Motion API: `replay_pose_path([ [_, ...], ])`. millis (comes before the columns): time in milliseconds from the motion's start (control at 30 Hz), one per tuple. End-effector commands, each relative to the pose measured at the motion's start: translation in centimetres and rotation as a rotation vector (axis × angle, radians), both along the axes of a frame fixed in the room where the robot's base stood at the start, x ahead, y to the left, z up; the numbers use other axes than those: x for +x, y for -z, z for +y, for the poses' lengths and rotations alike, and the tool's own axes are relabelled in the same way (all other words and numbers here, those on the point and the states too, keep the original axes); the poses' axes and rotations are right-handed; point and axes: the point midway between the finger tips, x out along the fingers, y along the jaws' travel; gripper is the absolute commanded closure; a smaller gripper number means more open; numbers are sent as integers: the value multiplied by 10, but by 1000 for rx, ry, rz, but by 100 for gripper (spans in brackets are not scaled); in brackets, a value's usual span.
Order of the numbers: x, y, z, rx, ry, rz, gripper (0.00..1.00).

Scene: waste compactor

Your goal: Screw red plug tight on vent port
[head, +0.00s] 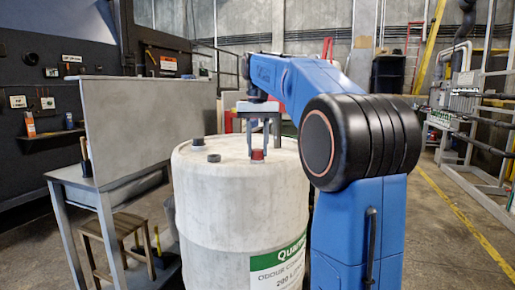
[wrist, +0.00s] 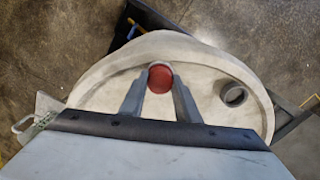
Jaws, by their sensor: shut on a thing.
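The red plug (head: 257,155) is at the top of the white drum (head: 215,205), near the drum's right front rim. My gripper (head: 262,148) points down from above and is shut on the plug. In the wrist view, the round top of the red plug (wrist: 160,77) shows between the two fingertips (wrist: 158,88). The plug looks upright. The vent port is not visible beneath the plug, so I cannot tell how deep it sits or whether any gap is left.
A small dark cap (head: 214,158) and a dark round fitting (head: 198,141) stand on the drum top to the left; a dark ring (wrist: 233,94) shows in the wrist view. A metal bench (head: 100,180) with an upright panel (head: 150,120) stands left of the drum.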

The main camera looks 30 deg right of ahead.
Motion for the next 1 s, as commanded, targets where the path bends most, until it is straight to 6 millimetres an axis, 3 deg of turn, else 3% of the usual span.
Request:
replay_pose_path([
  [300,0,0,0,0,287,0,98],
  [600,0,0,0,0,324,0,98],
  [633,0,0,0,0,324,0,68],
  [700,0,0,0,0,323,0,52],
  [933,0,0,0,0,322,0,49],
  [1000,0,0,0,0,322,0,52],
])
